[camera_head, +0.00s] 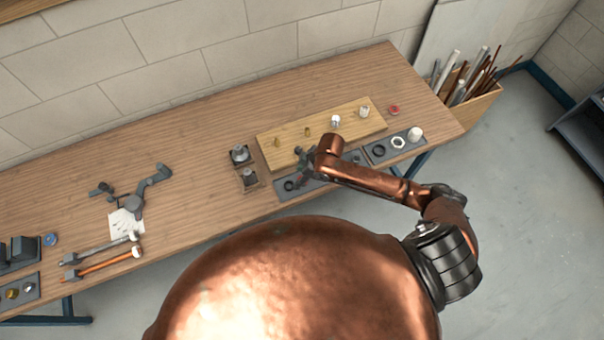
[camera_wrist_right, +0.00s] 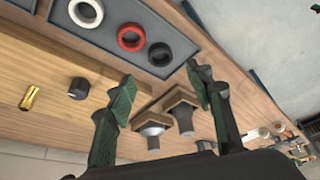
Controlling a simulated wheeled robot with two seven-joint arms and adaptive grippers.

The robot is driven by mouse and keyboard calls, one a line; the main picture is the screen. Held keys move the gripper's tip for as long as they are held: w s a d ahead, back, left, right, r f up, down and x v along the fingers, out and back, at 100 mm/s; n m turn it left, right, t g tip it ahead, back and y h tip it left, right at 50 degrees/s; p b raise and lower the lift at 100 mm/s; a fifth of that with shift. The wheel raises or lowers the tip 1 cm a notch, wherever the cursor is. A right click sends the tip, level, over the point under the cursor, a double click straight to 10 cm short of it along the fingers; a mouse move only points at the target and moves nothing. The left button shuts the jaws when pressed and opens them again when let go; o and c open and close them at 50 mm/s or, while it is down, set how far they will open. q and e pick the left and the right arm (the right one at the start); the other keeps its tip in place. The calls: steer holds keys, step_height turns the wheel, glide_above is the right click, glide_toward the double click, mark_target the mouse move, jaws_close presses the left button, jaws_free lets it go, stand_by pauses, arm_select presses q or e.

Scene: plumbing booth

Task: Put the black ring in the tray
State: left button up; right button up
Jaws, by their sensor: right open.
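A black ring (camera_head: 289,185) lies at the left end of a long dark grey tray (camera_head: 283,194) near the bench's front edge. The wrist view shows this black ring (camera_wrist_right: 160,55) in the tray (camera_wrist_right: 120,53), beside a red ring (camera_wrist_right: 131,37) and a white ring (camera_wrist_right: 86,12). My right gripper (camera_head: 304,156) is over the bench just behind the tray, hiding part of it. In the wrist view its fingers (camera_wrist_right: 160,72) are open and empty, with the ring beyond the tips. A second dark tray (camera_head: 371,160) at right holds another black ring (camera_head: 378,150).
A wooden board (camera_head: 290,148) with upright fittings stands behind the tray. Two small square-based pieces (camera_head: 240,155) (camera_head: 249,178) sit left of my gripper. Bare bench (camera_head: 190,140) lies farther left.

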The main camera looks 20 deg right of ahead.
steer(key=v, duration=0.3)
steer(key=shift+r, duration=0.1)
stand_by(1.2)
